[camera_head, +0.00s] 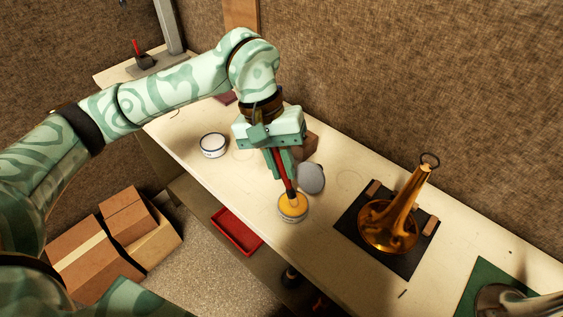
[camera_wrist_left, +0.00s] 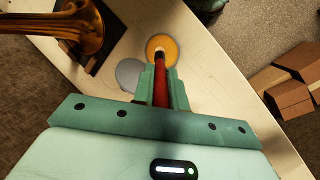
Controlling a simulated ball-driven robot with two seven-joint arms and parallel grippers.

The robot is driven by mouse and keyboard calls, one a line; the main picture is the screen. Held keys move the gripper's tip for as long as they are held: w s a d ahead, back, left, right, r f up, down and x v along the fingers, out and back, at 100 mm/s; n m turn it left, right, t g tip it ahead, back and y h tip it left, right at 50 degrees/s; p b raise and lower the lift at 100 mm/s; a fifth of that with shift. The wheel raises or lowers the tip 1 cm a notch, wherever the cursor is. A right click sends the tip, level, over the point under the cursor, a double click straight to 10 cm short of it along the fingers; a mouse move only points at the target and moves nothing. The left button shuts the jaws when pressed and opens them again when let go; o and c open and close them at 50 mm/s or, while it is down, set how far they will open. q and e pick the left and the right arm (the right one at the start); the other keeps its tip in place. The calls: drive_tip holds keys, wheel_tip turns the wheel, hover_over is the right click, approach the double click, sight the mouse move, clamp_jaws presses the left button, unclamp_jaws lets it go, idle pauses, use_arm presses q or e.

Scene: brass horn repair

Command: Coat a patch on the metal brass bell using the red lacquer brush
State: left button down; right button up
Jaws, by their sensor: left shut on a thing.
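In the left wrist view the brush (camera_wrist_left: 161,85) lies between the fingers (camera_wrist_left: 160,80), with the lacquer tin (camera_wrist_left: 162,46) beyond. The brass bell (camera_head: 388,226) rests on a dark mat (camera_head: 352,222) to the right, its narrow end up with a ring. Its flare shows in the left wrist view (camera_wrist_left: 65,30). My right gripper is not clearly in view.
A grey round lid (camera_head: 312,178) is beside the tin. A white tin (camera_head: 213,145) stands to the left on the bench (camera_head: 185,140). Wooden blocks (camera_head: 430,226) flank the bell. A red tray (camera_head: 237,231) lies below the bench edge. Cardboard boxes (camera_head: 85,260) are at lower left.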

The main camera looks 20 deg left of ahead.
use_arm(q)
drive_tip(key=shift+r+p, duration=2.1)
drive_tip(key=shift+r, duration=1.35)
